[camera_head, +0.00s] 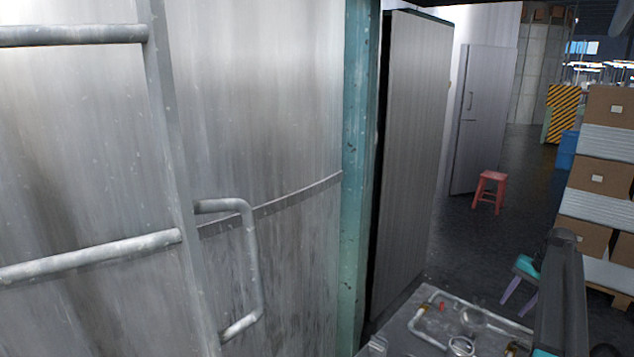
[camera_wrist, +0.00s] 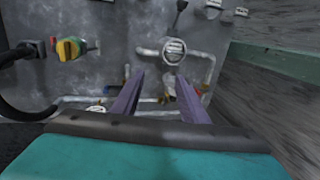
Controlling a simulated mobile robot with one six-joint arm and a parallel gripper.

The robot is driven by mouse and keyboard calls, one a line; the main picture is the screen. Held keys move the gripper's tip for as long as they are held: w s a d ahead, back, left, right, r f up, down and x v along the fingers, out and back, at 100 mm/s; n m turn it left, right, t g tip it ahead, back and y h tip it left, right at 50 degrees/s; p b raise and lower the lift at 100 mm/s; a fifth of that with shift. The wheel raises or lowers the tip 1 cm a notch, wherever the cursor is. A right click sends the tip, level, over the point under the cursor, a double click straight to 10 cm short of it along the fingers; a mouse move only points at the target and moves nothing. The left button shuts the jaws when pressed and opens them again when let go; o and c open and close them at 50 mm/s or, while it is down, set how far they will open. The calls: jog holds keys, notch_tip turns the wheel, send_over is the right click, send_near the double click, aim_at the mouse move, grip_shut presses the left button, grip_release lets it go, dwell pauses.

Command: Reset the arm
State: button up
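My gripper (camera_wrist: 160,80) shows in the wrist view with its two dark purple fingers spread apart. It is open, and nothing is seen held between the fingers. The fingers point toward a grey panel (camera_wrist: 110,45) that carries pipework and a round gauge (camera_wrist: 173,50). The pipes show behind and between the fingertips; I cannot tell how far away they are.
A yellow-handled valve (camera_wrist: 70,48) with a black hose sits left in the wrist view. In the head view, a large metal tank (camera_head: 270,100) with rails fills the left. A red stool (camera_head: 489,190) and stacked boxes (camera_head: 605,170) stand right. Dark floor (camera_head: 460,240) lies open between.

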jog(key=s+a+f+n, duration=0.1)
jog(key=a+f, duration=0.4)
jog(key=a, duration=0.5)
jog(key=s+a+f+n+g+h, duration=0.1)
jog(key=s+a+f+n, duration=0.1)
jog(key=a+f, duration=0.5)
jog(key=s+a+f+n, duration=0.1)
jog(key=a+f, duration=0.3)
jog(key=a, duration=0.8)
jog(key=s+a+f+n+h, duration=0.15)
jog(key=s+a+f, duration=0.25)
jog(key=s+a, duration=0.4)
jog(key=s+a+f+n, duration=0.35)
jog(key=s+a, duration=0.25)
jog(key=a, duration=0.5)
jog(key=s+f+g+b, duration=0.6)
jog(key=s+f+b, duration=0.4)
jog(key=s+f, duration=1.5)
notch_tip(320, 180, down, 4)
jog(key=shift+s+d+r, duration=0.1)
jog(key=shift+s+d, duration=0.15)
jog(key=shift+s, duration=0.1)
